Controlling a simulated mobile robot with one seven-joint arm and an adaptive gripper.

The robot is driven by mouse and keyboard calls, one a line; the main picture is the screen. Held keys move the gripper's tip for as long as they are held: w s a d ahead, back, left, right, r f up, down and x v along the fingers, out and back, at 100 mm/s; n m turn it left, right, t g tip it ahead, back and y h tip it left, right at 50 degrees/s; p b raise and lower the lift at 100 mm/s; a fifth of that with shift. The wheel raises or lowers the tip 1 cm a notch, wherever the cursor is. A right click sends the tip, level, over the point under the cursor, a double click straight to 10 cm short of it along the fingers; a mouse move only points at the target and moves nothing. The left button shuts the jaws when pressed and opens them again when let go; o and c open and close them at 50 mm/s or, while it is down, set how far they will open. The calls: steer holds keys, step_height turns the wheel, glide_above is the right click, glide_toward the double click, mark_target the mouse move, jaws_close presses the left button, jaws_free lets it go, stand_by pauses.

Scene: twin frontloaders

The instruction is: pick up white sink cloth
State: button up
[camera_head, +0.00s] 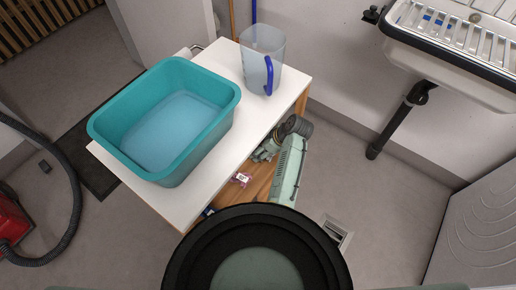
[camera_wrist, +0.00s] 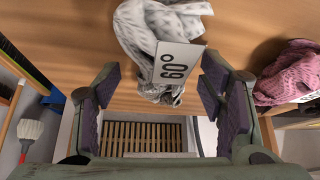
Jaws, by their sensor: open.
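A white and grey patterned cloth (camera_wrist: 143,32) lies crumpled on a wooden surface in the wrist view. I see no clear contact between the fingers and the cloth. In the head view, my gripper (camera_head: 264,154) is at the side of the white-topped table, by its lower wooden shelf. The white cloth cannot be made out in the head view.
A pink cloth (camera_wrist: 288,73) lies right of my gripper on the wood; a small pink piece (camera_head: 242,179) shows on the shelf (camera_head: 262,183). The white tabletop (camera_head: 209,181) above holds a teal basin (camera_head: 208,139) and a clear jug (camera_head: 257,60).

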steer(key=c, duration=1.2)
steer(key=shift+r+b, duration=0.3)
steer(key=shift+r, duration=0.5)
steer(key=shift+b+v, duration=0.4)
steer(key=shift+v, duration=0.55)
steer(key=s+d+b, duration=0.1)
steer(key=s+d, duration=0.2)
steer(key=d, duration=0.4)
steer(key=s+d+b, duration=0.1)
steer(key=s+d, duration=0.3)
steer(key=d, duration=0.4)
steer(key=shift+d+r+b, duration=0.15)
steer(key=shift+d+b, duration=0.1)
steer(key=shift+b, duration=0.1)
